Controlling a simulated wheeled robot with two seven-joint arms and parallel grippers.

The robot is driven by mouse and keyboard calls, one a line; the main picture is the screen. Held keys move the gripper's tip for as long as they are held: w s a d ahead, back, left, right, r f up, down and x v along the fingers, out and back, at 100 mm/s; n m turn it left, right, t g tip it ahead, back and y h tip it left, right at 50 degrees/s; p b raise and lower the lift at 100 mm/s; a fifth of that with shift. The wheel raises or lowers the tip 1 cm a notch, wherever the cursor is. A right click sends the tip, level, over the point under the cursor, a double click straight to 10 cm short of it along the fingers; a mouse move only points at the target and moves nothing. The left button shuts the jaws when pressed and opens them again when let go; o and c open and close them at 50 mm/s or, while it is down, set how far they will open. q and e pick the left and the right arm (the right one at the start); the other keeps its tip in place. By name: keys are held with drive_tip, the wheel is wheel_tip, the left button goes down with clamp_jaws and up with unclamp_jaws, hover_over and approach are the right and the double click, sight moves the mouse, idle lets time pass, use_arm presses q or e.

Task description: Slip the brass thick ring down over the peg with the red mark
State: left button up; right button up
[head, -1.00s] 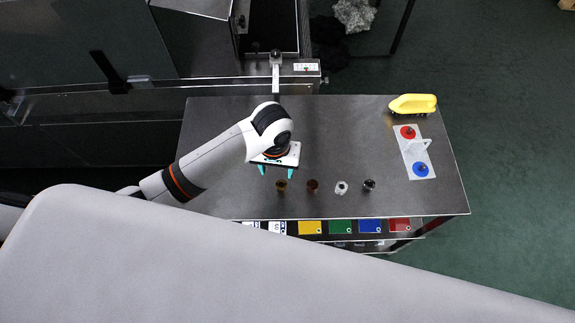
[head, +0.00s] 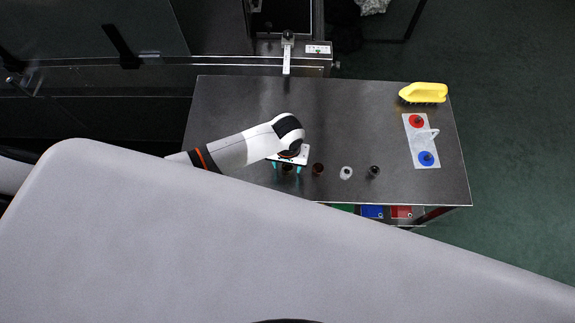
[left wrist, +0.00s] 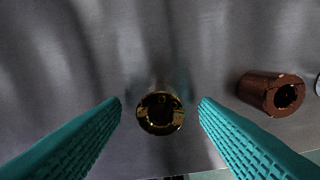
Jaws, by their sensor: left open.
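The brass thick ring (left wrist: 160,114) shows in the left wrist view as a shiny gold-brown ring on the metal table. In the head view the brass ring is mostly hidden beneath my left gripper (head: 286,169). The left gripper is open; its two teal fingers (left wrist: 160,104) stand on either side of the ring, with a gap on each side. The peg with the red mark (head: 416,121) stands on a pale plate (head: 411,145) at the table's right side, on a red disc. My right gripper is not in view.
A copper-brown ring (head: 318,169), also in the left wrist view (left wrist: 262,91), a whitish ring (head: 346,173) and a dark ring (head: 374,172) stand in a row to the right. The plate also bears a blue-marked peg (head: 426,158) and a handle. A yellow brush (head: 424,92) lies behind it.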

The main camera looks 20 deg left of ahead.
use_arm(q)
drive_tip(key=shift+f, duration=0.5)
drive_tip(key=c, duration=1.1)
drive_tip(key=shift+r, duration=0.1)
drive_tip(key=shift+c, duration=0.2)
